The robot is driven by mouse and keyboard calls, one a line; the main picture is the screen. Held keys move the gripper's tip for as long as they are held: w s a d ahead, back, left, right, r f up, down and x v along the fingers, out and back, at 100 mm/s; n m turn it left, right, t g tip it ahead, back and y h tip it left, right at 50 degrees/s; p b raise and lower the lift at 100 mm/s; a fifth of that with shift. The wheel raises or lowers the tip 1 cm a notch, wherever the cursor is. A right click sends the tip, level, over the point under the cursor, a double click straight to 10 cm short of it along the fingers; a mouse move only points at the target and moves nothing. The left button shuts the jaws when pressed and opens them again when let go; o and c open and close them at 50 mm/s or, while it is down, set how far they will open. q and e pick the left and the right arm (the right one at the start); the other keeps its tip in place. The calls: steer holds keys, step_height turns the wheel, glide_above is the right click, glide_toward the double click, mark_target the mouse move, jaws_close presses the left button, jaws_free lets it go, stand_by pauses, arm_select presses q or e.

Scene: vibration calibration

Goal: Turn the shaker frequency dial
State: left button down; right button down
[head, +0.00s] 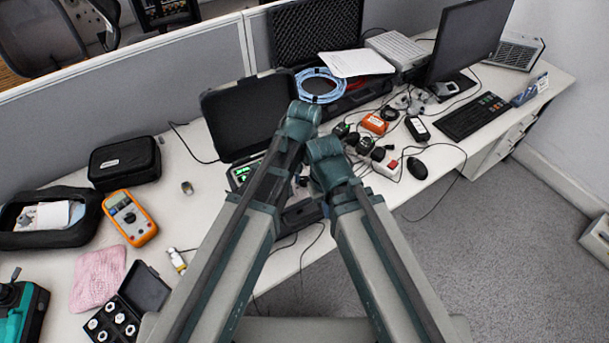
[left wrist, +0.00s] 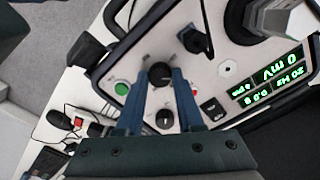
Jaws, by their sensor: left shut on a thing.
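The shaker unit is a case with a pale panel and green digits; its display (head: 241,174) and open dark lid (head: 250,115) show in the head view, the rest mostly behind my arms. In the left wrist view its panel (left wrist: 222,90) fills the middle. My left gripper (left wrist: 161,76) has its two blue fingers on either side of a black dial (left wrist: 160,73), shut on it. A second black knob with a white mark (left wrist: 165,119) sits between the fingers, closer to the palm. My right gripper is hidden in both views.
A green button (left wrist: 122,88) and a black plug (left wrist: 194,40) are near the fingers. An orange multimeter (head: 130,217) and black pouch (head: 125,162) lie left on the desk. A power strip (head: 385,165), cables and a mouse (head: 417,168) lie right.

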mark_target(304, 180)
stand_by(0.3)
arm_select(q)
steer(key=c, duration=0.5)
jaws_free()
steer(key=shift+r, duration=0.15)
step_height(304, 180, up, 14)
steer(key=p, duration=1.4)
steer(key=shift+f, duration=0.2)
steer(key=s+a+f+b, duration=0.2)
steer(key=s, duration=0.1)
steer(key=s+a+f+m+b, duration=0.1)
steer(key=s+f+b, duration=0.2)
steer(key=s, duration=0.1)
steer(key=s+a+f+m+y+b, duration=0.1)
steer(key=s+a+f+b, duration=0.1)
steer(key=s, duration=0.2)
steer(key=shift+a+f+b, duration=0.2)
steer(key=shift+a+b, duration=0.1)
steer(key=shift+a, duration=0.05)
